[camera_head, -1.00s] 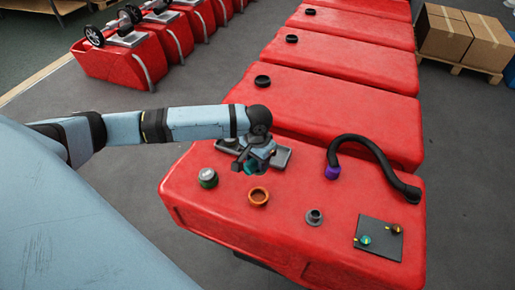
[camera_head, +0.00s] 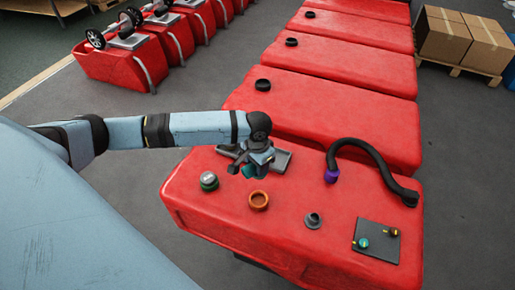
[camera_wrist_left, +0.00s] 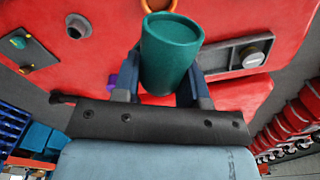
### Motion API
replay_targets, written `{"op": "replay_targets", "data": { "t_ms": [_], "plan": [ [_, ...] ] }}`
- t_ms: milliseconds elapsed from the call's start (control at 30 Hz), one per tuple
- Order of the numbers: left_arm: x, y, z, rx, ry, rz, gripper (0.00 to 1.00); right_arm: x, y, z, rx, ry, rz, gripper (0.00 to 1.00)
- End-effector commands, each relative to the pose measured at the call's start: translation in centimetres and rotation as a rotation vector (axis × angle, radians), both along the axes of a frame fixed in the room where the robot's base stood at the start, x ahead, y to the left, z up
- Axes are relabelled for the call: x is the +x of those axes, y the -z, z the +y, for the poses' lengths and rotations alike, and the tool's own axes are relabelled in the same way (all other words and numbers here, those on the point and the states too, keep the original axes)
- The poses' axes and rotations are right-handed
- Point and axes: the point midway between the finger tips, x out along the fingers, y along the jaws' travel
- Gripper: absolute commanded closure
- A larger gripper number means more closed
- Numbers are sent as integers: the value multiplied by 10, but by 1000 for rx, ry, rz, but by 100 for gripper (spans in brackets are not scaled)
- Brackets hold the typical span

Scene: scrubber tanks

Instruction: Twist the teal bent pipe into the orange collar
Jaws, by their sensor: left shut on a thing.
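My left gripper (camera_head: 257,163) is shut on the teal bent pipe (camera_wrist_left: 170,55) and holds it above the red tank. In the left wrist view the pipe's round end sits between the two fingers, and its bend cannot be made out. The orange collar (camera_head: 259,200) stands on the red tank top, nearer the camera than the gripper. In the left wrist view the collar (camera_wrist_left: 158,5) is partly hidden behind the pipe's far end. The pipe appears apart from the collar in the head view. My right gripper is not in view.
A grey tray (camera_head: 283,160) lies behind the gripper.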

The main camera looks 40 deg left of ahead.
Motion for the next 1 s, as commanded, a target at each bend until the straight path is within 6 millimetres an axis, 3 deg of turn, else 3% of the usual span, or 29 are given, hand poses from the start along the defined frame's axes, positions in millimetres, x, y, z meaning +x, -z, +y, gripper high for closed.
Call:
{"op": "replay_targets", "data": {
  "t_ms": [1000],
  "plan": [
    [0,0,1,0,139,-1,90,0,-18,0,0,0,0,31]
  ]
}}
